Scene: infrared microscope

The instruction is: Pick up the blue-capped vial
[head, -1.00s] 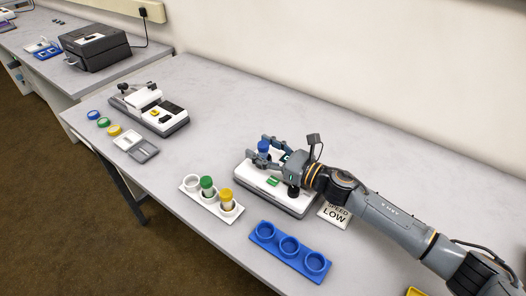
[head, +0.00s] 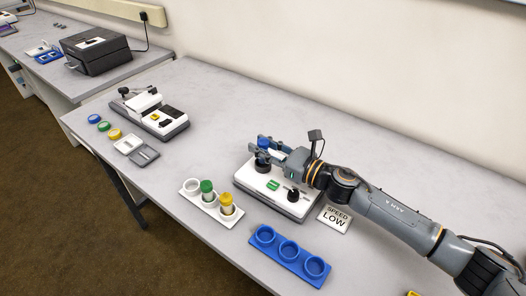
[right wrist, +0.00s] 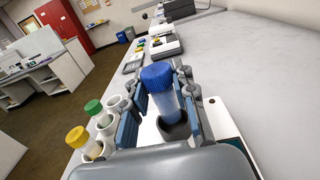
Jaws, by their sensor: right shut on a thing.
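The blue-capped vial (right wrist: 165,103) stands roughly upright between the fingers of my right gripper (right wrist: 161,92), which is shut on it. Its ribbed blue cap sticks up above the fingers, and its lower end is at the dark round cup (right wrist: 176,131) of the white mixer. Whether it presses into the cup I cannot tell. In the head view the blue cap (head: 264,143) shows between the fingers of the right gripper (head: 265,152), over the left back part of the mixer (head: 262,186). My left gripper is not in view.
A white rack (head: 190,193) holds a green-capped vial (head: 207,190) and a yellow-capped vial (head: 227,203); its left hole is empty. An empty blue rack (head: 275,252) lies in front of the mixer. A "SPEED LOW" card (head: 335,218) lies to the right.

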